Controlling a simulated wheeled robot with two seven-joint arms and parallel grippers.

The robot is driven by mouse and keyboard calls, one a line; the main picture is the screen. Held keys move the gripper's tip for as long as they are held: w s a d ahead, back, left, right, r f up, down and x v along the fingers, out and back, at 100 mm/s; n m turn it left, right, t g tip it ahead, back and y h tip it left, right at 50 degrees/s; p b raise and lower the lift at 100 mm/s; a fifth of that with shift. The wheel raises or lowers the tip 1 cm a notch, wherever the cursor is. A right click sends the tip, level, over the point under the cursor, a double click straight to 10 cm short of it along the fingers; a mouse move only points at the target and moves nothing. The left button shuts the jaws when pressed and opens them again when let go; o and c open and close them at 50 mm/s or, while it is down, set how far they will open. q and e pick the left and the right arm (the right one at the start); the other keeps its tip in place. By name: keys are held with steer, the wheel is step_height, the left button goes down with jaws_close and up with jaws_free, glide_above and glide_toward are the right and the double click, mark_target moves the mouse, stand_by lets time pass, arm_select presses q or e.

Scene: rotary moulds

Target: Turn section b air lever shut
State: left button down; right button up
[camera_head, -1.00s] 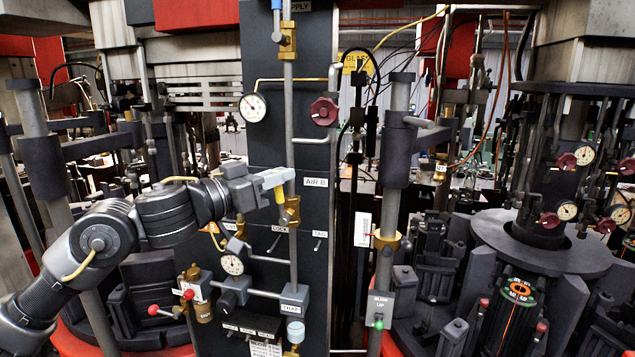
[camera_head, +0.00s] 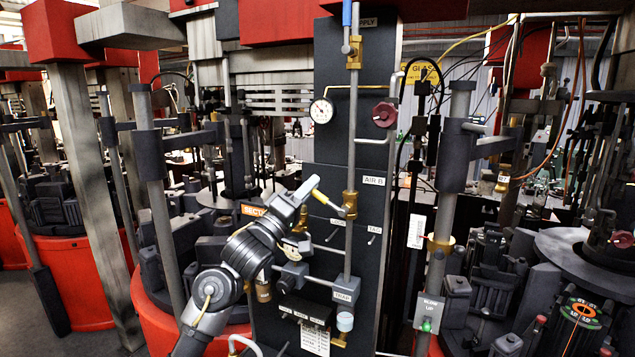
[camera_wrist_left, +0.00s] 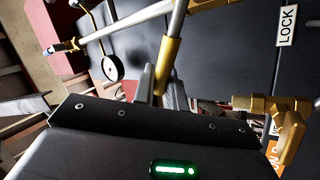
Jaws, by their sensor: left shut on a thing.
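The section B air lever (camera_head: 325,198) has a yellow sleeve and sticks out to the left of a brass valve (camera_head: 350,204) on the upright grey pipe, beside the AIR B label (camera_head: 373,181). It slopes a little down towards the valve. My left gripper (camera_head: 313,189) is shut on the lever. In the left wrist view, the lever's yellow sleeve (camera_wrist_left: 169,63) runs between the two grey fingers (camera_wrist_left: 162,95), which partly hide its end. My right gripper is not in view.
A pressure gauge (camera_head: 321,110) and a dark red handwheel (camera_head: 384,114) are higher on the dark panel. The blue-handled supply lever (camera_head: 346,14) is above. The LOCK label (camera_wrist_left: 287,25) and brass fittings (camera_wrist_left: 272,104) are close to the gripper.

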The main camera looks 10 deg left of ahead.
arm_select(q)
steer(key=shift+w+a+f+n+t+y, duration=0.15)
steer(key=shift+f+n+t+y, duration=0.55)
steer(key=shift+n+y, duration=0.75)
steer(key=shift+s+a+f+n+t+y, duration=0.2)
steer(key=shift+f+n+t+y, duration=0.55)
steer(key=shift+n, duration=1.35)
steer(key=shift+w+a+f+n+t+y, duration=0.2)
steer(key=shift+f+n+t+y, duration=0.35)
steer(key=shift+n+y, duration=1)
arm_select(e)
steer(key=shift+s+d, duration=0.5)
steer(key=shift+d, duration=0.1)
arm_select(q)
steer(key=shift+h, duration=0.25)
steer(key=shift+f, duration=0.1)
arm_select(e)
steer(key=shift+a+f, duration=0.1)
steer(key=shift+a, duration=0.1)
arm_select(q)
steer(key=c, duration=1.5)
jaws_free()
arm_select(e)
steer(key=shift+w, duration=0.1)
arm_select(q)
steer(key=shift+f, duration=0.1)
